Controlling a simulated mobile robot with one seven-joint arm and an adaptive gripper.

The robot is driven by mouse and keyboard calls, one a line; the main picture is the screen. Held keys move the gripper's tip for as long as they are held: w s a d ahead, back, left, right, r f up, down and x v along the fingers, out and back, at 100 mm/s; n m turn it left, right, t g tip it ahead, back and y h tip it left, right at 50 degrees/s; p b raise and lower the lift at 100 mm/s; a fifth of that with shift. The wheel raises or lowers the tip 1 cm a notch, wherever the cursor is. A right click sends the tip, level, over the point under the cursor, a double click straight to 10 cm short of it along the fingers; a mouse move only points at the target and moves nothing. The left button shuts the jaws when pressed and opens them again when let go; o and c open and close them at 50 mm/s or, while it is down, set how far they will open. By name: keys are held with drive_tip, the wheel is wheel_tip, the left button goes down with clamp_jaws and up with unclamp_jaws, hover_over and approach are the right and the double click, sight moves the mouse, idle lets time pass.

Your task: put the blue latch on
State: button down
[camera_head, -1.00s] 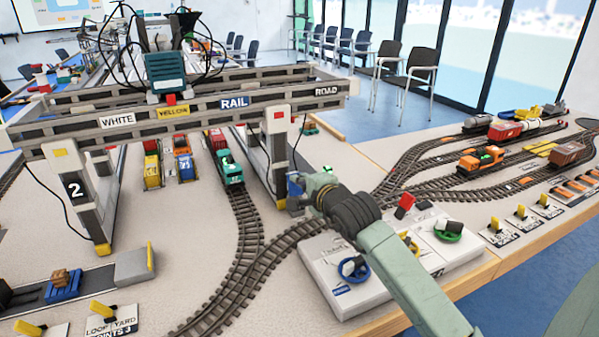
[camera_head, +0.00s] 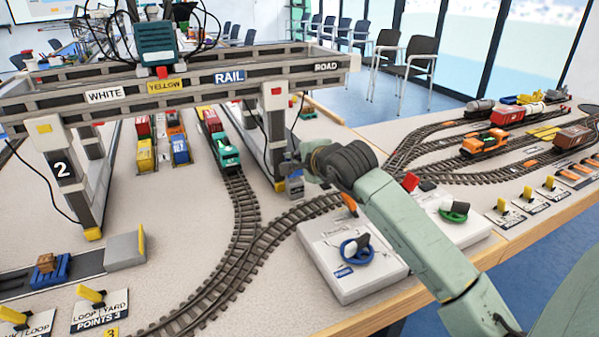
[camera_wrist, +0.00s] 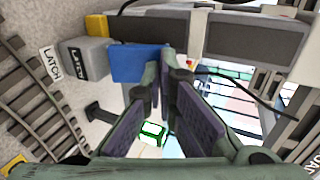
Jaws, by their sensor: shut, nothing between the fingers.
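The blue latch (camera_wrist: 136,62) is a blue block beside a grey housing (camera_wrist: 84,58) with a black label reading LATCH in the wrist view. My gripper (camera_wrist: 166,64) is shut and empty, its fingertips at the right edge of the blue block; I cannot tell whether they touch. In the head view my gripper (camera_head: 292,168) is at the foot of the crane's right leg (camera_head: 275,125), and it and the wrist largely hide the latch there.
The gantry crane's beam (camera_head: 195,90) spans above the tracks. A white control box with a blue knob (camera_head: 355,250) lies below my arm, another with a green knob (camera_head: 454,211) to its right. Rail track (camera_head: 245,220) curves left of my arm. A card reading LATCH (camera_wrist: 50,65) lies on the table.

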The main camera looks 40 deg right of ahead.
drive_tip(key=shift+w+r+g+p, duration=0.4)
drive_tip(key=shift+p, duration=0.05)
drive_tip(key=shift+w+r+g+p, duration=0.1)
drive_tip(key=shift+w+g+p, duration=0.15)
drive_tip(key=shift+g+p, duration=0.2)
drive_tip(key=shift+w+d+f+g+y, duration=0.2)
drive_tip(key=shift+w+g+y, duration=0.1)
drive_tip(key=shift+g, duration=0.25)
drive_tip(key=shift+s+f, duration=0.1)
drive_tip(key=shift+s+a+f+b, duration=0.2)
drive_tip(key=shift+s+f+b, duration=0.1)
drive_tip(key=shift+s+b, duration=0.35)
drive_tip(key=shift+r, duration=0.1)
